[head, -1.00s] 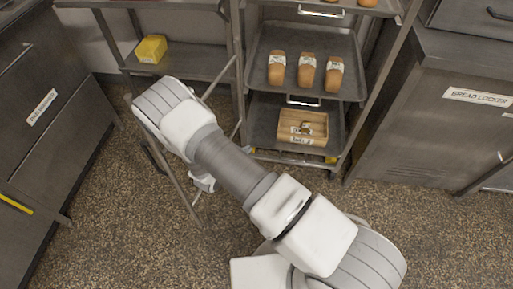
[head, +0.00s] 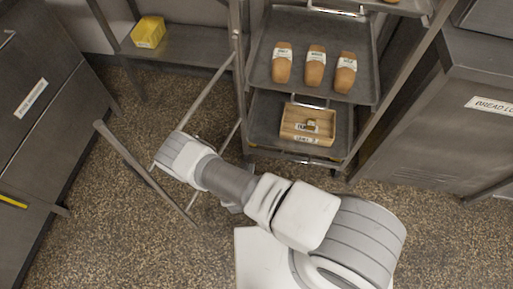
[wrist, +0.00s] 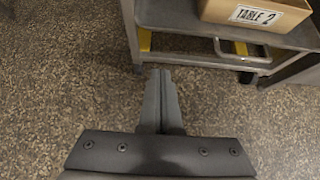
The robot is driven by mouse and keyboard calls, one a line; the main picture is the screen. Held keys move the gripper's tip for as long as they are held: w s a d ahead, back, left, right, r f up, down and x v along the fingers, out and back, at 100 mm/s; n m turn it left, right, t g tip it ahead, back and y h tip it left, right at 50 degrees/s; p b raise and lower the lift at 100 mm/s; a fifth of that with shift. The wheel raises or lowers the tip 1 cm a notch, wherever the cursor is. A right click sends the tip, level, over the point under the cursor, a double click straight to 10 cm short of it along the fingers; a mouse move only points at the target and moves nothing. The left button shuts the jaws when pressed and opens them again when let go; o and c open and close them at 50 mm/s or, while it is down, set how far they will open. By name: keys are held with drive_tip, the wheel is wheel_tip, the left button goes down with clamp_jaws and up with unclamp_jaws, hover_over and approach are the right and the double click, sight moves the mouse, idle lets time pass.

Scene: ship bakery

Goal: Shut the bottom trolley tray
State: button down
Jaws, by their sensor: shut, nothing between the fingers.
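The bottom trolley tray (head: 264,124) is dark metal and carries a wooden box labelled "TABLE 2" (head: 308,122). In the wrist view the tray (wrist: 165,14) crosses the top right, with the box (wrist: 255,12) on it and a metal loop handle (wrist: 243,55) at its front. My gripper (wrist: 161,74) is shut and empty. Its fingertips point toward the tray's front left corner, over the floor, with an apparent gap between them and the tray. In the head view my arm covers most of the gripper. How far the tray sticks out is hard to judge.
The tray above holds three labelled loaves (head: 315,68). Thin metal bars (head: 146,165) stand to the left of the trolley, close to my arm. A yellow block (head: 148,32) lies on a shelf at the back left. A metal locker (head: 440,120) stands right. The speckled floor (head: 110,225) is clear at front left.

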drive_tip(key=w+d+f+b, duration=0.3)
drive_tip(key=w+f+b, duration=0.1)
drive_tip(key=w, duration=0.7)
drive_tip(key=shift+w+d+f, duration=0.15)
drive_tip(key=shift+d+f, duration=0.05)
drive_tip(key=shift+f, duration=0.05)
drive_tip(key=shift+w+a+b, duration=0.1)
drive_tip(key=shift+b, duration=0.25)
